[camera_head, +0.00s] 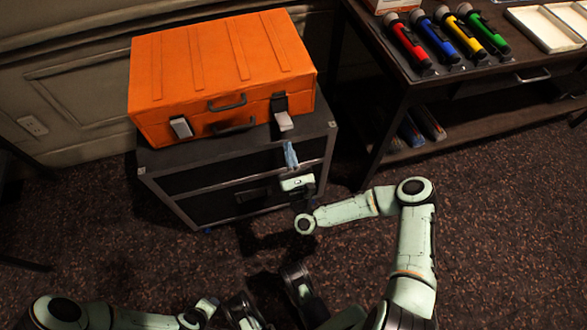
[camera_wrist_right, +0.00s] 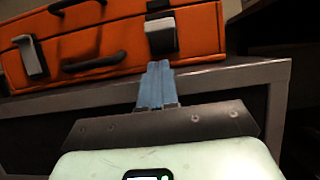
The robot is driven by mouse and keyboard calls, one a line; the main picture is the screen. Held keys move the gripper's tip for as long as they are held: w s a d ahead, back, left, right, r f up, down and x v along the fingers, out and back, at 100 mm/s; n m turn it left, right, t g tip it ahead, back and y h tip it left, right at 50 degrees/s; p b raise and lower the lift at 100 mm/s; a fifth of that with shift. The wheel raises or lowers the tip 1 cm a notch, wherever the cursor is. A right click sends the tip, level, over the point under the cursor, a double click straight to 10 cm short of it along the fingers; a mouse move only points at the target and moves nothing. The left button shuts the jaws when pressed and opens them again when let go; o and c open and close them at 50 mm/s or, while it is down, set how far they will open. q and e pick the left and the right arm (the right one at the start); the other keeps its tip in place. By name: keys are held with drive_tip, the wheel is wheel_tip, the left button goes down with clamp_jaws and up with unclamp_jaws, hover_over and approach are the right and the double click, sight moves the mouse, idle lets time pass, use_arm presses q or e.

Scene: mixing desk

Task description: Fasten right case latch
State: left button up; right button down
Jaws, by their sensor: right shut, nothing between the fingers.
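The orange case (camera_head: 215,80) sits closed-looking on a dark cabinet. Its right latch (camera_head: 284,121) has a pale lever hanging at the lower front, below a black piece; whether it is hooked I cannot tell. The right latch also shows in the right wrist view (camera_wrist_right: 161,35), and the left latch (camera_head: 181,127) shows there too (camera_wrist_right: 30,58). My right gripper (camera_head: 290,155) is shut and empty, just below the right latch and in front of the cabinet's top edge. Its blue fingers (camera_wrist_right: 156,84) are together, their tips apart from the latch.
The cabinet (camera_head: 240,160) has a narrow bare ledge in front of the case. A dark table (camera_head: 470,80) with several coloured microphones (camera_head: 408,44) stands to the right. Two black handles (camera_head: 227,102) are on the case front. Carpet (camera_head: 500,220) is clear at right.

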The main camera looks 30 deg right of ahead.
sight(283, 125)
use_arm(q)
drive_tip(key=shift+w+r, duration=0.25)
use_arm(e)
drive_tip(key=shift+w+d+r, duration=0.1)
drive_tip(key=shift+w+r, duration=0.15)
drive_tip(key=shift+r, duration=0.6)
drive_tip(key=shift+w+r, duration=0.25)
drive_tip(key=shift+r, duration=0.6)
use_arm(q)
drive_tip(key=shift+w+r, duration=0.1)
